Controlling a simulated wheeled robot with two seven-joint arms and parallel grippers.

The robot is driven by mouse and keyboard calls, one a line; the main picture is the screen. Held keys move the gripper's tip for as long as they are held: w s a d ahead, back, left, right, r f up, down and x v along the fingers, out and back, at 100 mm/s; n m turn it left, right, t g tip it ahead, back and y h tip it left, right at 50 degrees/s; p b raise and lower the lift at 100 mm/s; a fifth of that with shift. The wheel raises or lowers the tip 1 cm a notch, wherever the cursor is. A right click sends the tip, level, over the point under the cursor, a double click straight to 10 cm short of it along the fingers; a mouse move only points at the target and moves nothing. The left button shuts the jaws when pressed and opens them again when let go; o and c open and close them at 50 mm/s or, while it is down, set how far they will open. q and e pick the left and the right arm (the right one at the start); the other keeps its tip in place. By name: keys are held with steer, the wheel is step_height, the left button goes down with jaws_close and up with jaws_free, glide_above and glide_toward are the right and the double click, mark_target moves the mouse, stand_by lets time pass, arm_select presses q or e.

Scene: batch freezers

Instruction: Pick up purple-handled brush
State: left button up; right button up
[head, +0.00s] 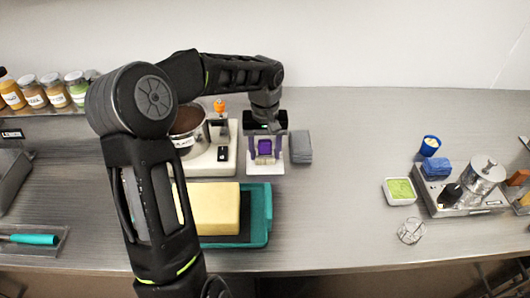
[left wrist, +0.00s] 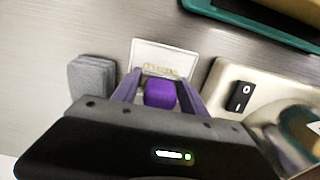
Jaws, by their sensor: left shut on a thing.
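The purple-handled brush shows as a purple block-like piece (head: 265,147) in the head view, above a pale tray. Its purple handle (left wrist: 160,93) also shows in the left wrist view. My left gripper (head: 265,157) reaches down over it, with one finger on each side, and is shut on it. The gripper (left wrist: 158,88) also shows in the wrist view, with the purple piece between its fingers. My right gripper is not in view.
A teal tray (head: 258,235) with a yellow block sits in front.

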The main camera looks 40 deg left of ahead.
arm_select(q)
steer(key=c, duration=0.6)
steer(key=shift+c, duration=0.2)
step_height(320, 180, up, 10)
steer(key=shift+r+b, duration=0.1)
steer(key=shift+b, duration=0.55)
steer(key=o, duration=0.7)
steer(key=c, duration=0.5)
